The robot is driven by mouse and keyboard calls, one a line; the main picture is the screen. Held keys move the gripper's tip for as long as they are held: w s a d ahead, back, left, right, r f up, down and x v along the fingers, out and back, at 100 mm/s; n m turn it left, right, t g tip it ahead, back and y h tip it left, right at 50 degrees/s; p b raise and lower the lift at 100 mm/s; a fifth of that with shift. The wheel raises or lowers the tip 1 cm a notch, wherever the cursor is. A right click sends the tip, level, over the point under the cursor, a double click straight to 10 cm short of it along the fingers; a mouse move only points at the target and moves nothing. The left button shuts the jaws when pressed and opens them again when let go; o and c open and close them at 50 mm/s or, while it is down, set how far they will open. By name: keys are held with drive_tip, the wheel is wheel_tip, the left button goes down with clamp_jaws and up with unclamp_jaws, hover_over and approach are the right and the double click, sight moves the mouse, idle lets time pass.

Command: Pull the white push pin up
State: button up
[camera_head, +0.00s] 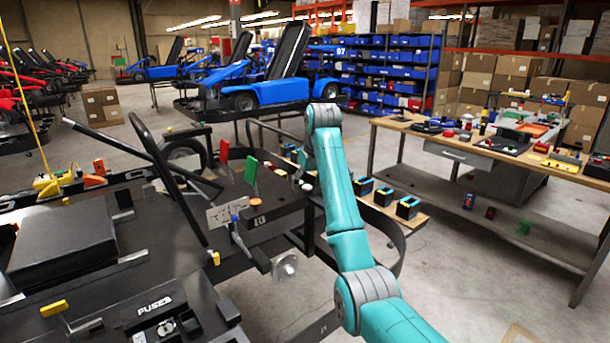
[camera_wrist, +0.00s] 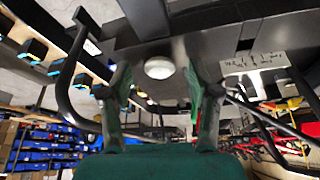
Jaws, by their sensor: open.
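The white push pin (camera_wrist: 159,68) shows in the wrist view as a round white head on the underside of a dark panel, in the upper middle. My gripper (camera_wrist: 157,82) is open, one finger to each side of the pin's head in the picture. I see a gap between each finger and the head, and no contact. In the head view a small white round head (camera_head: 306,187) shows on the dark kart stand, just left of my arm. My gripper is hard to make out there, mostly hidden by my arm.
A red lever and a green lever (camera_head: 252,170) stand left of the pin, with an orange round knob (camera_head: 256,203) in front. A curved black bar (camera_head: 392,222) is right of the stand. A workbench (camera_head: 400,124) with parts stands at right. Grey floor lies between.

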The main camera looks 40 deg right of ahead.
drive_tip(key=shift+f, duration=0.15)
clamp_jaws()
drive_tip(key=shift+w+r, duration=0.1)
drive_tip(key=shift+r, duration=0.45)
idle(0.3)
unclamp_jaws()
